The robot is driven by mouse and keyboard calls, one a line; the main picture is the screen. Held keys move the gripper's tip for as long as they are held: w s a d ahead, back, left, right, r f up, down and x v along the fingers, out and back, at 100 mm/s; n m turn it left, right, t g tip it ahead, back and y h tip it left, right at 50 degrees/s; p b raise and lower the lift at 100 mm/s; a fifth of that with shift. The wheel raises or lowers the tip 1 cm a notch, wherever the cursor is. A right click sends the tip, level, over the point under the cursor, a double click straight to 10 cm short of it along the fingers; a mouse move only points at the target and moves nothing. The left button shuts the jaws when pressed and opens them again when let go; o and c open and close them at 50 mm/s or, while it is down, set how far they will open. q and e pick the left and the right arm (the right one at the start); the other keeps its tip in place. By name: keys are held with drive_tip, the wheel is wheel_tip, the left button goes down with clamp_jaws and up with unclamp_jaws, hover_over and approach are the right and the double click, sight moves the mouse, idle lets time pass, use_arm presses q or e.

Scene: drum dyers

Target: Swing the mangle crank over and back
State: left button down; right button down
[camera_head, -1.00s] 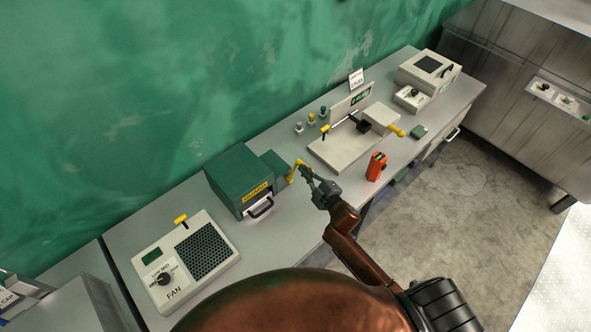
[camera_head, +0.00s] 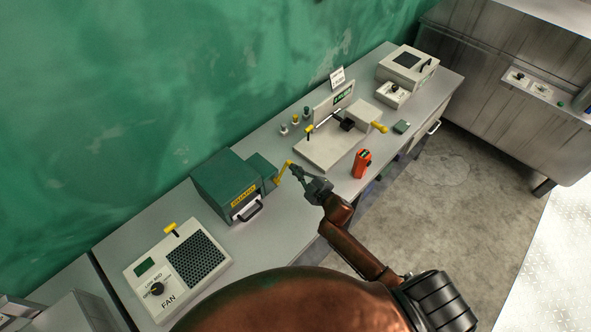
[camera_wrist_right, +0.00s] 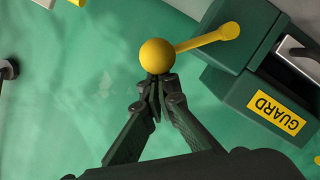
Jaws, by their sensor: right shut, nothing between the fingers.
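The mangle is a green box marked GUARD (camera_head: 230,190) on the bench, with a smaller green housing (camera_head: 262,171) on its right side. Its yellow crank (camera_head: 281,175) stands out from that housing. In the right wrist view the crank arm (camera_wrist_right: 205,39) runs from the housing to a round yellow knob (camera_wrist_right: 157,55). My right gripper (camera_head: 295,170) is at the knob end. Its fingertips (camera_wrist_right: 156,84) are shut together with nothing between them, right at the knob's near side; I cannot tell whether they touch it. My left gripper is not in view.
A FAN unit (camera_head: 178,268) stands left of the mangle. A red-orange device (camera_head: 361,163) stands to the right of my gripper, near the bench front. A pale press-like unit (camera_head: 322,150) with yellow handles lies behind it. Floor (camera_head: 440,190) is open in front.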

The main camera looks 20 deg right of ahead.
drive_tip(key=s+r+p, duration=0.1)
drive_tip(key=s+r, duration=0.4)
drive_tip(key=s, duration=0.5)
drive_tip(key=shift+s, duration=0.25)
